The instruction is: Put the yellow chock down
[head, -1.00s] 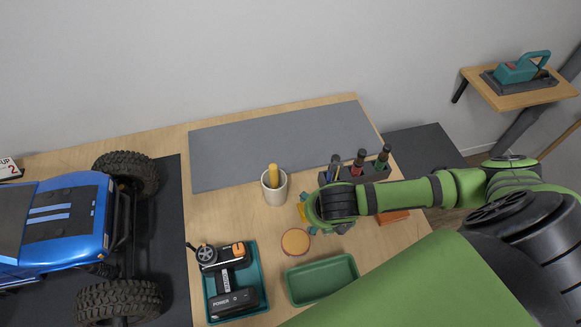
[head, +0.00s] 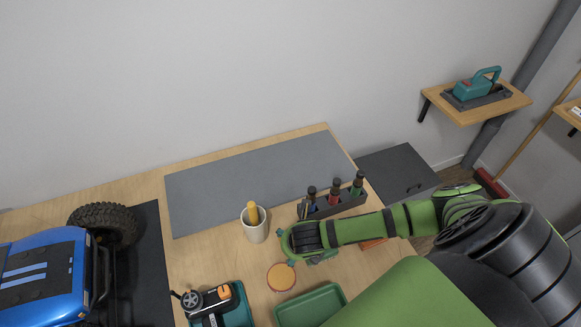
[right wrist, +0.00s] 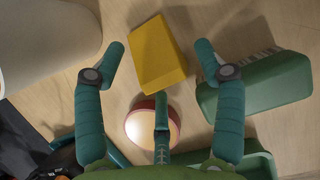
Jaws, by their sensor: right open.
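The yellow chock (right wrist: 158,55) shows in the right wrist view, lying on the wooden table between the fingers of my right gripper (right wrist: 160,56). The fingers are spread, with a visible gap on each side of the chock. In the head view my right gripper (head: 303,243) is low over the table, right of the cream cup, and it hides the chock. My left gripper is in neither current view.
A cream cup (head: 254,226) stands left of the gripper. An orange round disc (head: 281,277), a green tray (head: 312,304) and a rack of bottles (head: 338,203) are close. The grey mat (head: 235,183) is largely bare.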

